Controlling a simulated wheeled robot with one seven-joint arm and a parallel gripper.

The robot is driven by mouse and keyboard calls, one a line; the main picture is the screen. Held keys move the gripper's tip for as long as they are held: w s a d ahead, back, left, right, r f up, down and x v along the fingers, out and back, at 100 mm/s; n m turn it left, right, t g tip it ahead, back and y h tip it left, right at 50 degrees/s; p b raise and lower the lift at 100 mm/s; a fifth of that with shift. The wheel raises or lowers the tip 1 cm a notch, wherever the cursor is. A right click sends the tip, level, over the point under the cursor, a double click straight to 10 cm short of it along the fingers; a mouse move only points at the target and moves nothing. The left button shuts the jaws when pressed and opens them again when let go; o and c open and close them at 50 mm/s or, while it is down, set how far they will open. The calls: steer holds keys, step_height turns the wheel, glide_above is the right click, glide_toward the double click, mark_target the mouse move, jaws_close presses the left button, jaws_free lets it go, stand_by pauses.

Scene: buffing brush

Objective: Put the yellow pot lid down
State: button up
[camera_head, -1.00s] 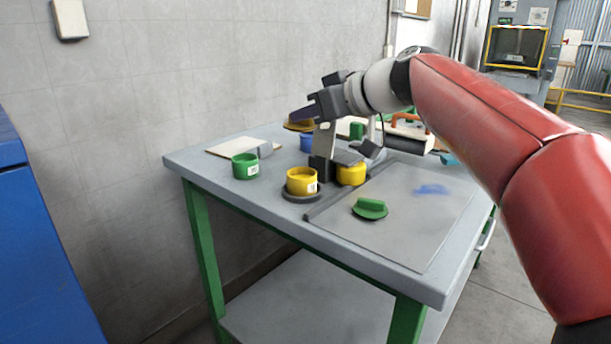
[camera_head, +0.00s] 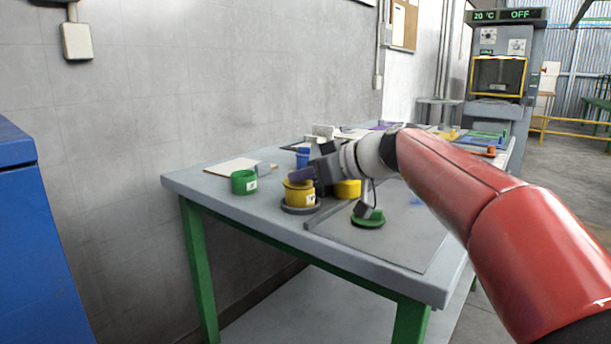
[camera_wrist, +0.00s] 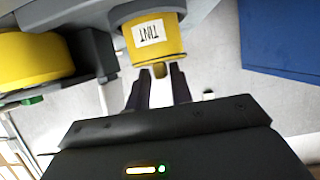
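The yellow lid (camera_head: 296,184) sits on top of the yellow pot (camera_head: 300,199), which stands on a round dark base. In the wrist view the pot (camera_wrist: 165,32) carries a TINT label, and the lid's small handle (camera_wrist: 160,70) lies between my finger tips. My gripper (camera_head: 303,176) is low over the lid. In the wrist view my gripper (camera_wrist: 157,82) has its fingers apart, with a visible gap on both sides of the handle. The arm hides part of the lid's right side in the head view.
A second yellow pot (camera_head: 347,190) stands close to the right, partly behind my wrist. A green pot (camera_head: 243,182) stands to the left and a green lid (camera_head: 368,219) lies at front right. A blue pot (camera_head: 303,157) is behind. The table's front left is clear.

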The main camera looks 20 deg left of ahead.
steer(key=shift+o, duration=0.6)
steer(key=shift+s, duration=0.1)
steer(key=b+v, duration=0.1)
steer(key=v, duration=1.1)
steer(key=shift+r, duration=0.15)
